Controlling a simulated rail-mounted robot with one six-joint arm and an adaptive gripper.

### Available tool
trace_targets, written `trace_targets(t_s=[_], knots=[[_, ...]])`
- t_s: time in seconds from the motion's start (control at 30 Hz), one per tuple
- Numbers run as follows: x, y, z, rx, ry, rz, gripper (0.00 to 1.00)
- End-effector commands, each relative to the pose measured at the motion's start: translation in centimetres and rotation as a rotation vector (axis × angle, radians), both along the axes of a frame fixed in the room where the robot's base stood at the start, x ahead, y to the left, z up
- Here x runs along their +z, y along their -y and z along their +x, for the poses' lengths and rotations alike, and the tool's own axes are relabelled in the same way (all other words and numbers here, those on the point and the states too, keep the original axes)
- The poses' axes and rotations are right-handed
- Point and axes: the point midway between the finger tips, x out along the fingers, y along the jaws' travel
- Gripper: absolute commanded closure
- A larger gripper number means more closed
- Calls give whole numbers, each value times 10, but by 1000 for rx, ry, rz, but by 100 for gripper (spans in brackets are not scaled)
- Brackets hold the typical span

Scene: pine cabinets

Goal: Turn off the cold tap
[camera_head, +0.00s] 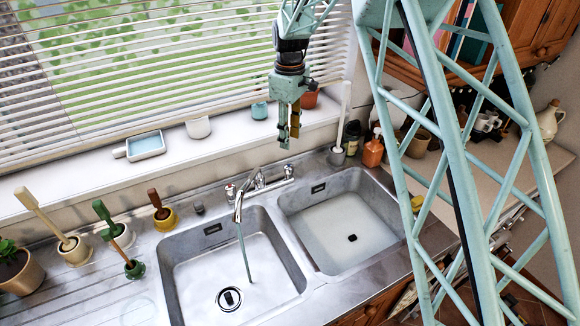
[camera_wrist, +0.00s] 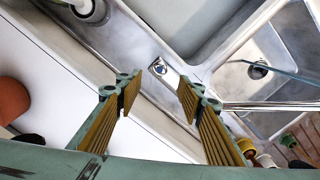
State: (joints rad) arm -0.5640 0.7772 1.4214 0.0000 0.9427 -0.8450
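The chrome mixer faucet (camera_head: 239,207) stands behind the sinks, and a thin water stream (camera_head: 245,255) runs from its spout into the left basin. The stream also shows in the wrist view (camera_wrist: 285,72). The tap at the faucet's right end (camera_head: 289,171) appears to be the cold tap; the left tap (camera_head: 230,190) has a reddish mark. My gripper (camera_head: 289,138) hangs above the right-end tap, pointing down, apart from it. In the wrist view my gripper (camera_wrist: 158,92) is open and empty, with a round chrome tap top (camera_wrist: 159,67) showing beyond the gap between its fingers.
The left basin (camera_head: 180,275) and right basin (camera_head: 380,205) lie in front. A white brush (camera_head: 344,115) and an orange soap bottle (camera_head: 373,150) stand right of my gripper. The windowsill behind holds a teal cup (camera_head: 260,111) and a terracotta pot (camera_head: 310,98). Potted brushes stand at left.

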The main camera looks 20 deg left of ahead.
Motion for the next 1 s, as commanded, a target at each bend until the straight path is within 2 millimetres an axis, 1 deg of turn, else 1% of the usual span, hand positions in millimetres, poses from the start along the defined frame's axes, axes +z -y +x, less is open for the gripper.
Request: trace_targets(t_s=[0.17,0.37,1.0], knots=[[-7,0,0,0,-1,-1,65],[-23,0,-1,0,-2,-1,65],[-105,1,-1,0,-2,-2,65]])
